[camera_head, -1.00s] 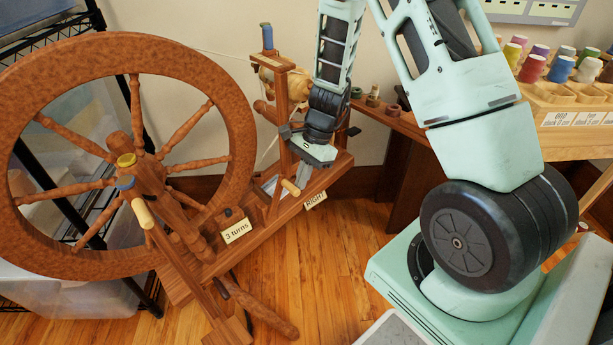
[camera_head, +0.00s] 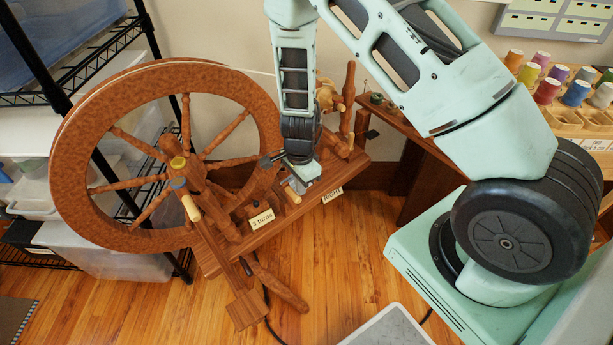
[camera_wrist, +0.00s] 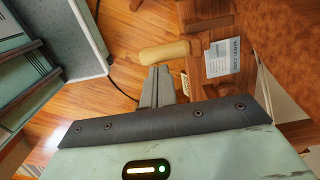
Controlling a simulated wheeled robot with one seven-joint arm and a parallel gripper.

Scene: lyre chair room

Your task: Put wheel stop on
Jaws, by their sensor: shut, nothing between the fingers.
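The spinning wheel (camera_head: 262,108) stands upright on its wooden base at left centre in the head view. A pale peg-like handle (camera_head: 292,195) sticks out of the base near the RIGHT label; I cannot tell for sure that it is the wheel stop. In the wrist view a pale rounded handle (camera_wrist: 165,52) lies just beyond the fingertips. My gripper (camera_wrist: 160,70) is shut and empty, with its tips close to that handle; contact is not clear. In the head view my gripper (camera_head: 297,184) is low over the base, right of the wheel rim, and partly hides that area.
The base carries a "3 turns" label (camera_head: 262,220) and a RIGHT label (camera_head: 332,194). A printed card (camera_wrist: 222,57) lies on the wood. A black shelf rack (camera_head: 75,75) stands left; a spool table (camera_head: 590,118) stands right.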

